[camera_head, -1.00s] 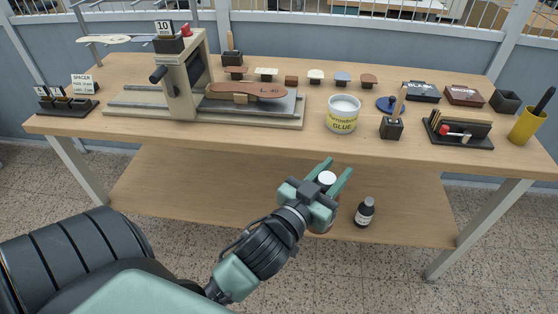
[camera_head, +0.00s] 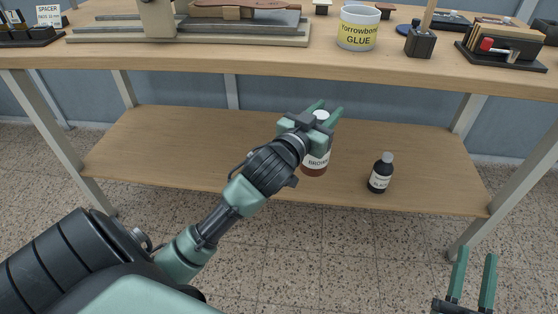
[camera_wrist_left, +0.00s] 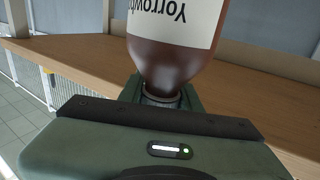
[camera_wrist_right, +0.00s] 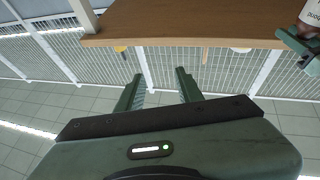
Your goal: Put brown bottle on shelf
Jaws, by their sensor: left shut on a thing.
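The brown bottle (camera_head: 315,163) has a white cap and a white label. My left gripper (camera_head: 322,116) is shut on it near its neck, at the front part of the lower shelf (camera_head: 220,160) in the head view. The bottle looks upright; I cannot tell whether its base touches the shelf. In the left wrist view the bottle (camera_wrist_left: 172,65) fills the top middle, upside down in the picture, with its neck between the fingers. My right gripper (camera_head: 472,282) is open and empty at the lower right, apart from the shelf. It also shows open in the right wrist view (camera_wrist_right: 157,85).
A small dark bottle (camera_head: 381,173) with a grey cap stands on the lower shelf, right of the brown bottle. The shelf's left part is clear. The tabletop (camera_head: 330,64) above carries a glue tub (camera_head: 358,28) and stamping tools. A table leg (camera_head: 500,180) stands at right.

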